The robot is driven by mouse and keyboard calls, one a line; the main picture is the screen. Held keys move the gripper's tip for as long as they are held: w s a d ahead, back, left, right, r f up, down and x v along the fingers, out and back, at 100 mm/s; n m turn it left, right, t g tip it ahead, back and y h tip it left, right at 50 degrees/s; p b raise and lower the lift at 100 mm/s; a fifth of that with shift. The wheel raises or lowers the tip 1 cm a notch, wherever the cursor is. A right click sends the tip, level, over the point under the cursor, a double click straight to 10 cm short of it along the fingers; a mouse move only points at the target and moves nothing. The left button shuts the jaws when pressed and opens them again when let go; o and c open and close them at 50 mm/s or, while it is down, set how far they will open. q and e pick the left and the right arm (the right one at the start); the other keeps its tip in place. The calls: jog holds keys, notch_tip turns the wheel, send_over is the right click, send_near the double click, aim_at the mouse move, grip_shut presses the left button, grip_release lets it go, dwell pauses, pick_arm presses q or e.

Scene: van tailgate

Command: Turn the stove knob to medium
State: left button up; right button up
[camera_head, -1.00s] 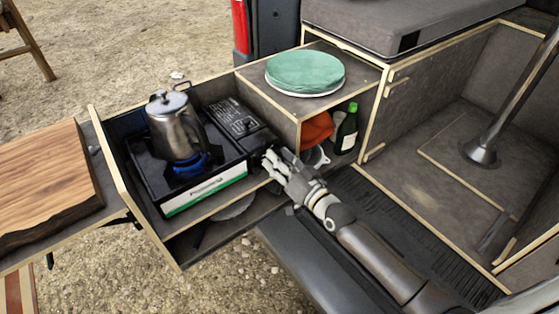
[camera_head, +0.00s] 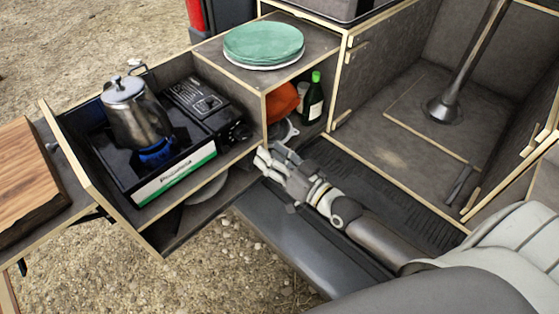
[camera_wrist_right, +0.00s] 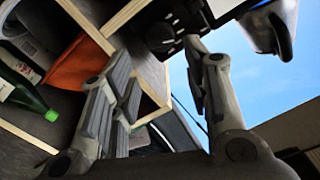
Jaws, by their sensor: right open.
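The black camp stove (camera_head: 205,108) sits in the pulled-out drawer, with a metal kettle (camera_head: 137,112) over its burner. Blue shows beneath the kettle. The dark stove knob (camera_head: 238,132) is at the stove's right end; its setting is too small to read. My right gripper (camera_head: 264,158) is open and empty, just right of and below the knob, apart from it. In the right wrist view, the open fingers (camera_wrist_right: 157,52) point toward the stove's end (camera_wrist_right: 170,30), and the kettle (camera_wrist_right: 272,28) shows at the upper right. My left gripper is not in view.
The drawer's wooden rim (camera_head: 205,175) lies between gripper and stove. A cubby beside the gripper holds a green bottle (camera_head: 314,100) and an orange cloth (camera_head: 282,101). Green plates (camera_head: 263,42) sit on top. A wooden board (camera_head: 30,175) lies at left.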

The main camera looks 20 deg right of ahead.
jog(key=shift+v, duration=1.3)
